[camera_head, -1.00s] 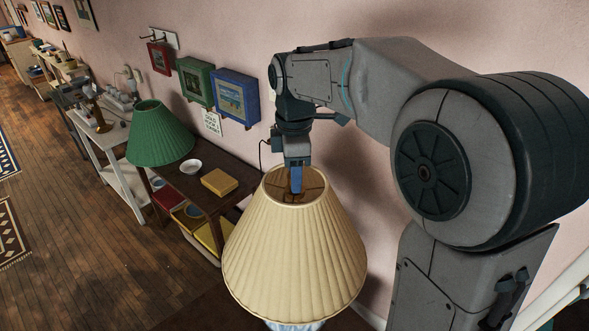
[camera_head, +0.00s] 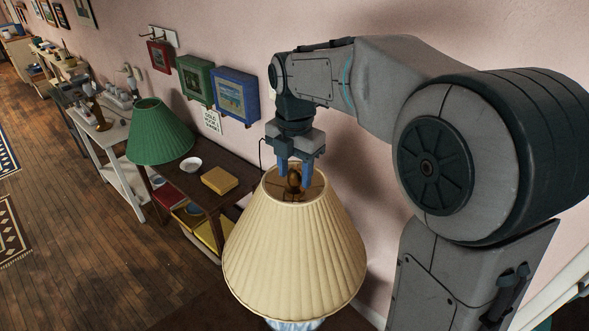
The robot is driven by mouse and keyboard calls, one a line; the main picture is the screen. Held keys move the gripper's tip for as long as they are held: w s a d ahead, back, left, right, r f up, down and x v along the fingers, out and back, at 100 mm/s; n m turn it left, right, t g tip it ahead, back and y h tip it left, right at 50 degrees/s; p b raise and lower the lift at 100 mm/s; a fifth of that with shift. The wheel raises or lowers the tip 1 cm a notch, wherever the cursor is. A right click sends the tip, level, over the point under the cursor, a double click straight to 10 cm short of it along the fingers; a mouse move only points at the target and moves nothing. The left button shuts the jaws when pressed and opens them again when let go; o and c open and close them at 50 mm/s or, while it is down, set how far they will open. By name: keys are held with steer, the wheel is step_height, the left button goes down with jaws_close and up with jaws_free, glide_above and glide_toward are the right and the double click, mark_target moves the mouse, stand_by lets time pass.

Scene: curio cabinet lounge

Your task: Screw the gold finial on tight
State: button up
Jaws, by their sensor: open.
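A cream pleated lampshade (camera_head: 295,255) stands in the near middle on a lamp with a pale blue base (camera_head: 295,325). The small gold-brown finial (camera_head: 294,179) shows in the shade's round top opening. My gripper (camera_head: 294,180) is directly over the opening, pointing down. Its two blue fingers are apart, one on each side of the finial. I cannot tell whether either finger touches it. How the finial sits on its thread is hidden.
A dark side table (camera_head: 210,172) at left carries a green lampshade (camera_head: 160,133), a white bowl (camera_head: 191,165) and a yellow-brown box (camera_head: 219,181). Framed boxes, including a blue one (camera_head: 235,95), hang on the pink wall close behind my arm.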

steer(key=n, duration=0.7)
